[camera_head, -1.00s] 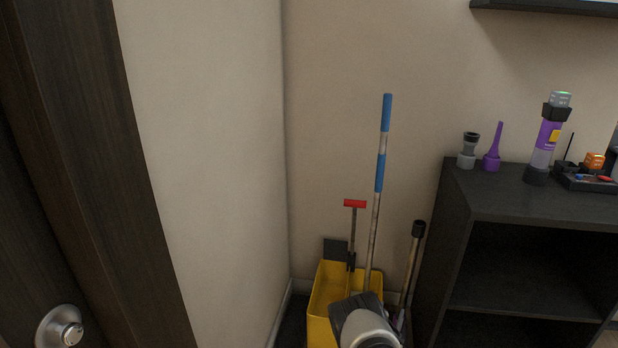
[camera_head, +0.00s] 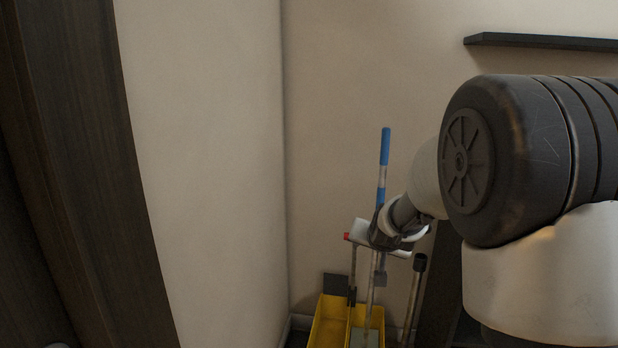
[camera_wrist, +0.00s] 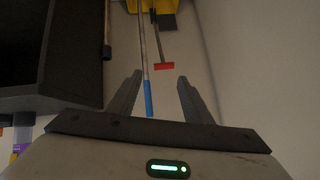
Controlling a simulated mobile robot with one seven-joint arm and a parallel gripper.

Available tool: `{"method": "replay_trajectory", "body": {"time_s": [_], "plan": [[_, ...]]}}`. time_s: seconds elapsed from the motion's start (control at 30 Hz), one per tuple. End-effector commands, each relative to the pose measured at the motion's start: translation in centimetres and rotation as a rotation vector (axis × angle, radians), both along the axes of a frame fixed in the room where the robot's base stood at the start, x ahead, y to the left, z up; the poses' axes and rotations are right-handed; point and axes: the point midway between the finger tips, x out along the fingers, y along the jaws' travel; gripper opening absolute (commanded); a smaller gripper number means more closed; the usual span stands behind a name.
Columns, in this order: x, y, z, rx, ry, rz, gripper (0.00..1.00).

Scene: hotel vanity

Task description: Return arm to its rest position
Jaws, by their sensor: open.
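My arm fills the right side of the head view, bent, with its wrist reaching down and left to my gripper (camera_head: 380,262). The gripper overlaps the blue-handled mop pole (camera_head: 385,147) and the red-topped tool (camera_head: 347,236) in that view. In the wrist view my gripper (camera_wrist: 160,76) is open, its two dark fingers apart. The blue pole end (camera_wrist: 148,98) shows between the fingers, and the red bar (camera_wrist: 164,66) shows just beyond them. Nothing is visibly held. I cannot tell whether a finger touches the pole.
A yellow bucket (camera_head: 330,322) stands in the wall corner with a dark-topped pole (camera_head: 419,263) beside it. A dark cabinet (camera_wrist: 60,45) is mostly hidden behind my arm in the head view. A wall shelf (camera_head: 540,42) is above. The left wall area is clear.

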Motion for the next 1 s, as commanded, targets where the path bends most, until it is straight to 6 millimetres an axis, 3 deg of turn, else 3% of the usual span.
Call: {"method": "replay_trajectory", "body": {"time_s": [0.03, 0.2, 0.4, 0.5, 0.83, 0.9, 1.0], "plan": [[-2.5, 0.5, 2.4, 0.002, 0.016, 0.028, 0.46], [-12.0, 2.0, 6.9, -0.018, 0.116, 0.135, 0.46], [-23.0, 2.4, 8.8, -0.075, 0.228, 0.225, 0.46], [-27.0, 2.3, 8.8, -0.102, 0.27, 0.249, 0.46], [-37.0, 1.3, 7.5, -0.184, 0.38, 0.286, 0.46], [-36.9, 1.3, 10.1, -0.184, 0.385, 0.286, 0.46], [-36.8, 1.3, 12.1, -0.183, 0.384, 0.287, 0.46]]}}
